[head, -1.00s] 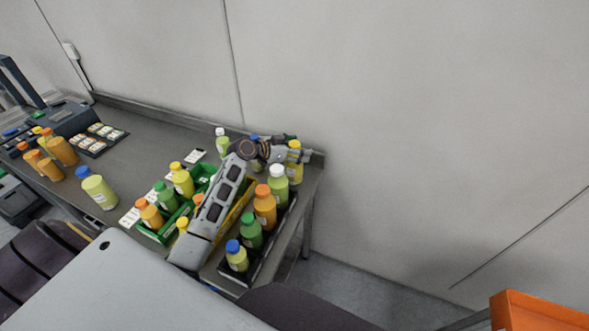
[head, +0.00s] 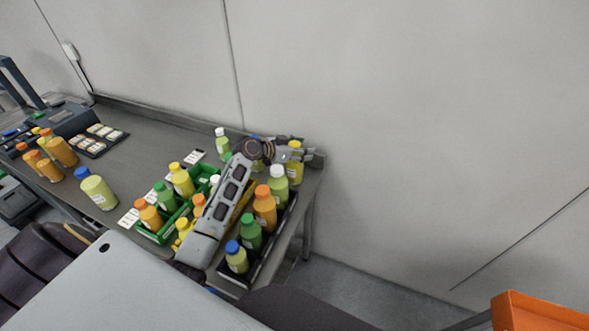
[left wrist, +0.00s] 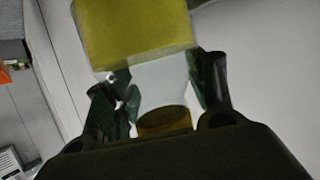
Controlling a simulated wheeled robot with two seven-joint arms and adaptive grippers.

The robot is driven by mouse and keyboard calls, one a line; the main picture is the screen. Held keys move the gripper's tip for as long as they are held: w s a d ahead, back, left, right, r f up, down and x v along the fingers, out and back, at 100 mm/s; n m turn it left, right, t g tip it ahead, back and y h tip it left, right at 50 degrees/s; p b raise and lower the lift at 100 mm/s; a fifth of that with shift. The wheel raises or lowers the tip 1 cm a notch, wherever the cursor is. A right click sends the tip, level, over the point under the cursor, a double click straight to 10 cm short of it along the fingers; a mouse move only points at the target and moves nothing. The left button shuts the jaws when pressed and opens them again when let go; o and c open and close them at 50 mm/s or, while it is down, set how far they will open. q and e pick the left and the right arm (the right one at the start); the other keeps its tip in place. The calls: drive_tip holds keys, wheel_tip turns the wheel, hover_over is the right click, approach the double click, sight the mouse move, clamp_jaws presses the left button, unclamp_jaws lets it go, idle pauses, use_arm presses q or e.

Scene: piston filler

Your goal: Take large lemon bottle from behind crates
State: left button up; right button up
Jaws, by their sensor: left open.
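A yellow bottle with a yellow cap (head: 295,173) stands at the far right corner of the table, behind the crates. My left gripper (head: 302,149) is open and lies level at the upper part of this bottle. In the left wrist view the bottle's yellow body (left wrist: 135,38), pale shoulder and yellow cap show large. The two dark fingers of my left gripper (left wrist: 165,95) stand on either side of the pale shoulder. I cannot tell whether they touch it. My right gripper is out of view.
A black crate (head: 265,262) with several bottles, one white-capped (head: 278,184), stands in front of the yellow bottle. A green crate (head: 153,236) and a yellow crate, partly hidden by my left arm, stand left of it. The wall is close behind.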

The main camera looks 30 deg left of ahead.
use_arm(q)
drive_tip(key=c, duration=0.9)
drive_tip(key=shift+s+f, duration=0.1)
drive_tip(key=shift+f, duration=0.05)
clamp_jaws()
drive_tip(key=shift+s+d+f, duration=0.1)
drive_tip(key=shift+s+f, duration=0.05)
drive_tip(key=shift+f, duration=0.05)
drive_tip(key=shift+r, duration=0.55)
wheel_tip(320, 180, up, 10)
drive_tip(key=b, duration=0.1)
drive_tip(key=shift+w, duration=0.3)
drive_tip(key=shift+f, duration=0.1)
